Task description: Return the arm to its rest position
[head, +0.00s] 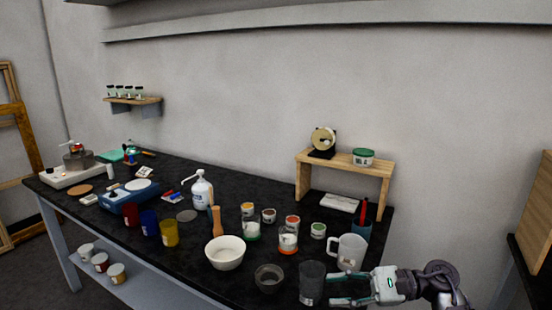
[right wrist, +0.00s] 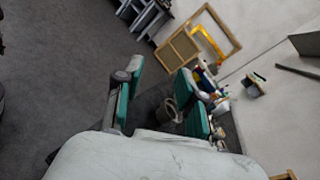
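My right gripper (head: 335,288) reaches in from the lower right corner of the head view, at the table's front right edge. Its two fingers are apart. In the right wrist view the green-sided fingers of the same gripper (right wrist: 161,72) are spread with nothing clasped between them. A dark grey cup (head: 311,281) stands just left of the fingertips in the head view; whether they touch it I cannot tell. My left gripper is not in view.
A white jug (head: 350,252) stands behind the right gripper. A dark glass bowl (head: 269,279) and a white bowl (head: 226,254) stand to its left. A wooden riser (head: 345,165) stands at the back of the black table (head: 190,273). A wooden panel (head: 536,222) is at the far right.

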